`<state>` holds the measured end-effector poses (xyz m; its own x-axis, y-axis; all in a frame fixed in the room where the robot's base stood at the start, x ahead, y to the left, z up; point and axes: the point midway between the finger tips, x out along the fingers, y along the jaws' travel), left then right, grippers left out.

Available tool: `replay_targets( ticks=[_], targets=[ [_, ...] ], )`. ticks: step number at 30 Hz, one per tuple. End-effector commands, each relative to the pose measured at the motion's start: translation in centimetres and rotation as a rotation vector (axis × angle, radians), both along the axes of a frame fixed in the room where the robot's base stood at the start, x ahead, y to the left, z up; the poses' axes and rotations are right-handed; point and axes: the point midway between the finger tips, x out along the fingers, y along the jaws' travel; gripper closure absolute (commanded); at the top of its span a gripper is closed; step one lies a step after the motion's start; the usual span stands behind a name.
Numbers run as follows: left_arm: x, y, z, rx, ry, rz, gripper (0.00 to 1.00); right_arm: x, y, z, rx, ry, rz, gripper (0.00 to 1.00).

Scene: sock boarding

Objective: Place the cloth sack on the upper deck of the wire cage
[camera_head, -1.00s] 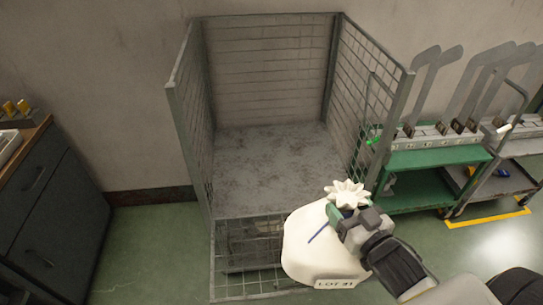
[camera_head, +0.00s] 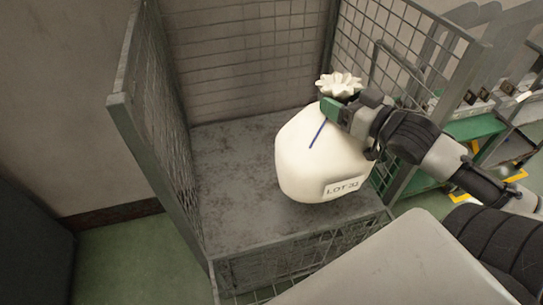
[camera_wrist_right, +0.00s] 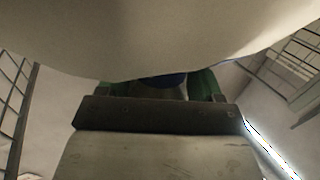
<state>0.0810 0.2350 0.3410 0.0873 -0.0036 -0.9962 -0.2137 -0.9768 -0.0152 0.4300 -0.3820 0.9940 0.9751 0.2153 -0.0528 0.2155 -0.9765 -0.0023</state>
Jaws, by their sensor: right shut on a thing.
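The cloth sack (camera_head: 310,160) is white and round, with a gathered top, a blue cord and a lot label. My right gripper (camera_head: 335,108) is shut on the sack's neck, just below the ruffled top. The sack is upright over the right part of the upper deck (camera_head: 235,185) of the wire cage (camera_head: 157,137). I cannot tell whether its bottom touches the deck. In the right wrist view the sack (camera_wrist_right: 160,35) fills the top of the picture, and the gripper (camera_wrist_right: 160,88) is largely hidden under it. My left gripper is not in view.
The cage has mesh walls left, back and right, and its front is open above the deck. The deck's left part is bare. A green cart (camera_head: 475,128) stands right of the cage. A dark cabinet (camera_head: 30,245) is at the left.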

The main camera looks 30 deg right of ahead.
Motion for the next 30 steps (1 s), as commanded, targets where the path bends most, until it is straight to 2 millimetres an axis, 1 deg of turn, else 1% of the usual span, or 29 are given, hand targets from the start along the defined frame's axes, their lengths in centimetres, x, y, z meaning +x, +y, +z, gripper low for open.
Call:
replay_targets(
  ticks=[3,8,24,27,30],
  targets=[
    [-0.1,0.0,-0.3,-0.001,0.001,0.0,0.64,0.6,0.2,-0.1,0.001,-0.007,0.003,1.0],
    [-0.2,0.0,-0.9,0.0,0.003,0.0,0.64,2.2,1.1,-1.1,0.0,-0.01,0.004,1.0],
    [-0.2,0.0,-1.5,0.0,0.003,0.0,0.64,9.5,5.0,-6.0,0.002,-0.008,0.002,1.0],
    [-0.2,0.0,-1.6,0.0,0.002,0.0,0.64,10.1,5.4,-6.5,0.0,-0.007,0.002,1.0],
    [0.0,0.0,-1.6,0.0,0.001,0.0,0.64,10.4,5.5,-6.8,-0.002,-0.006,0.002,1.0]
  ],
)
